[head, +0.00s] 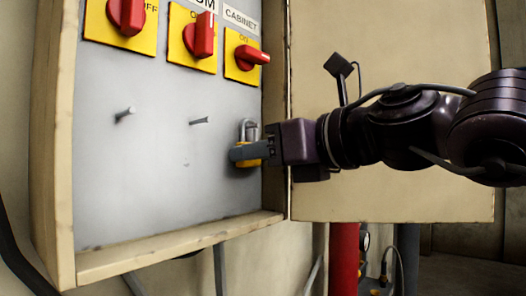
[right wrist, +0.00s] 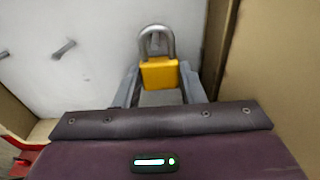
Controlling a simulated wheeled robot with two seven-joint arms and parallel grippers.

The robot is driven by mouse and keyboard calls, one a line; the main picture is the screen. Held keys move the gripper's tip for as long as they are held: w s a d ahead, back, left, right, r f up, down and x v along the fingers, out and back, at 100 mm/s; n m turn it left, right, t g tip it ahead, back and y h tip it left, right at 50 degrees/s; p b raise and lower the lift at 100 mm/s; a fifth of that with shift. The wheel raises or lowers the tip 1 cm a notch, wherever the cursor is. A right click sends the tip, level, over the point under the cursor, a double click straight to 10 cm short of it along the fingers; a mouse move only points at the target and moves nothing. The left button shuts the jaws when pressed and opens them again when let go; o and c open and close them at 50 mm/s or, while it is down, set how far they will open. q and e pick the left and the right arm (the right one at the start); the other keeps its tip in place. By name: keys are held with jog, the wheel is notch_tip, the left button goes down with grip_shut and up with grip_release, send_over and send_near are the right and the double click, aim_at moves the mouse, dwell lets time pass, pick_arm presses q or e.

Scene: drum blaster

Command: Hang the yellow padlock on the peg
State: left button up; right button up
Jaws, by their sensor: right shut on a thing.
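The yellow padlock (head: 247,150) is held by my right gripper (head: 254,151) in front of the grey panel, near the cabinet's right side. In the right wrist view the padlock (right wrist: 159,73) is upright between the fingers (right wrist: 159,88), with its silver shackle at the top. Two short pegs stick out of the panel to the left of the padlock: a nearer peg (head: 200,121) and a farther left peg (head: 125,113). A third peg, behind the shackle, cannot be made out clearly. My left gripper is not in view.
Three red rotary switches on yellow plates line the panel's top, the right one (head: 247,57) above the padlock. The cabinet's wooden frame (head: 180,246) borders the panel below. The open cabinet door (head: 395,205) stands behind my right arm. A red cylinder (head: 344,258) is below.

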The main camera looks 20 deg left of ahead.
dwell(0.4)
jog(key=o, duration=0.9)
jog(key=shift+o, duration=0.2)
